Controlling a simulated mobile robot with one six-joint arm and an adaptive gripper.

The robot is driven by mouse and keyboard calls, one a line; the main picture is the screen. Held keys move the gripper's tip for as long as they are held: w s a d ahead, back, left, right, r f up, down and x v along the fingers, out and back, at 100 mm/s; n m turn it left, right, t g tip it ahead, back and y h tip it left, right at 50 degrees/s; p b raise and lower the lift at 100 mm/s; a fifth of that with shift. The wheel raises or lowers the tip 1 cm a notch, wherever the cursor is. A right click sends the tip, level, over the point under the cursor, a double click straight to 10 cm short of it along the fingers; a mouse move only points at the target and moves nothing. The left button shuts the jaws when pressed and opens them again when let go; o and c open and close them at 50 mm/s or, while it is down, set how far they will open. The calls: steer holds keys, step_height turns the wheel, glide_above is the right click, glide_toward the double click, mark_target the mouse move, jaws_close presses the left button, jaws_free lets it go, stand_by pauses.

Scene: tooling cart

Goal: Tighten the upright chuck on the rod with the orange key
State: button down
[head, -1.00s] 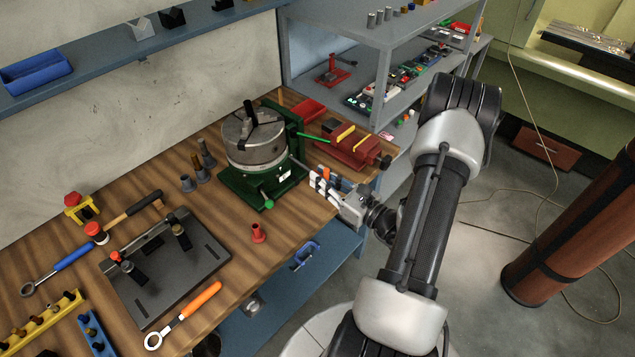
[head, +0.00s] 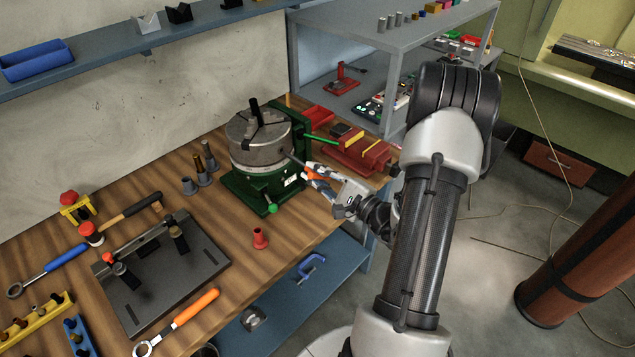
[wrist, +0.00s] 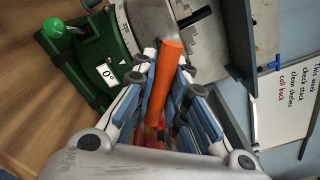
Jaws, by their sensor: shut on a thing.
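The upright grey chuck (head: 258,150) sits on a green base (head: 262,185) on the wooden bench. A dark rod (head: 254,107) stands upright in its jaws. My gripper (head: 315,176) is at the chuck's right side, shut on the orange key (head: 316,177). The key's dark shank (head: 291,158) points at the chuck's side wall; its tip looks at or very near the wall, but I cannot tell whether it is seated. In the wrist view, the orange handle (wrist: 165,75) lies between my fingers (wrist: 166,70), hiding its far end, with the chuck (wrist: 155,22) just beyond.
A green-handled lever (head: 318,138) and a red vise (head: 358,150) stand close behind my gripper. A green-knobbed handle (head: 272,208) juts from the base's front. The bench's front edge runs below.

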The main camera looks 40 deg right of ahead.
steer(key=n+b, duration=0.5)
steer(key=b, duration=0.2)
steer(key=shift+f+n, duration=0.15)
steer(key=shift+n, duration=0.15)
steer(key=shift+n+b, duration=0.65)
steer(key=shift+n, duration=0.25)
steer(key=shift+w, duration=0.45)
steer(key=shift+w, duration=0.65)
steer(key=shift+r, duration=0.2)
stand_by(0.5)
